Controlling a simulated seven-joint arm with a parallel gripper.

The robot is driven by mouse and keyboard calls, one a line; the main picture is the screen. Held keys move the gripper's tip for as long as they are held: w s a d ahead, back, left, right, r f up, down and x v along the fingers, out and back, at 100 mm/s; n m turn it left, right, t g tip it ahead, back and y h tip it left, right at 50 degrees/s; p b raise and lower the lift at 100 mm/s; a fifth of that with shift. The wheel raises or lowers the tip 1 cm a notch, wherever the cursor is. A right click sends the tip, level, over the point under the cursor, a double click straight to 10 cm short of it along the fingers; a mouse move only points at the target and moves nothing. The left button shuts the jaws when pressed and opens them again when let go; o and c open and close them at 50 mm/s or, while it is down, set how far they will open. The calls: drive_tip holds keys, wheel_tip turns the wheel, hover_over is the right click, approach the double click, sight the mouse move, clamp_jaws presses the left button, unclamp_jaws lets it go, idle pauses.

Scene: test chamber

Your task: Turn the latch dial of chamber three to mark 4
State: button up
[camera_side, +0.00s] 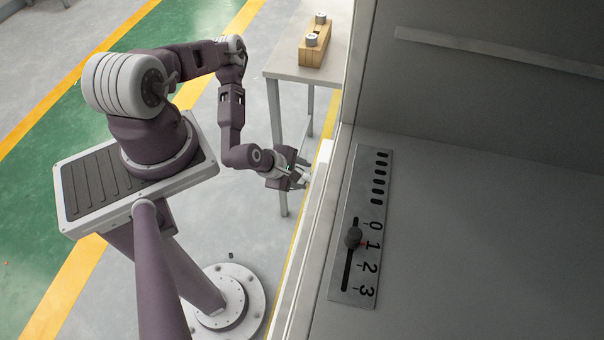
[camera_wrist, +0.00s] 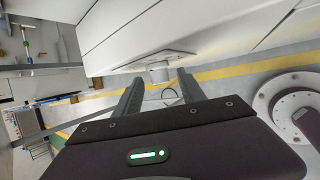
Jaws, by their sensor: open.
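In the wrist view a pale round dial (camera_wrist: 159,73) stands out from a flat plate (camera_wrist: 150,60) on a white wall. It lies just beyond and between the fingers of my gripper (camera_wrist: 161,84). My gripper is open; I cannot tell if a finger touches the dial. No marks on the dial are readable. In the side view my gripper (camera_side: 300,178) is at the outer wall of the grey chamber (camera_side: 480,220). A scale plate (camera_side: 342,280) numbered 0 to 3 lies inside, with a dark slider knob (camera_side: 354,237) and red pointer near 1.
A small grey table (camera_side: 290,68) behind my gripper holds a wooden block (camera_side: 314,54) with two pale cylinders. The chamber's wall edge (camera_side: 325,205) rises close beside my gripper. Open floor (camera_side: 245,235) with yellow lines lies to the left.

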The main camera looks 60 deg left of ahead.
drive_tip(key=v, duration=0.6)
drive_tip(key=shift+s+r, duration=0.2)
drive_tip(key=shift+r, duration=0.05)
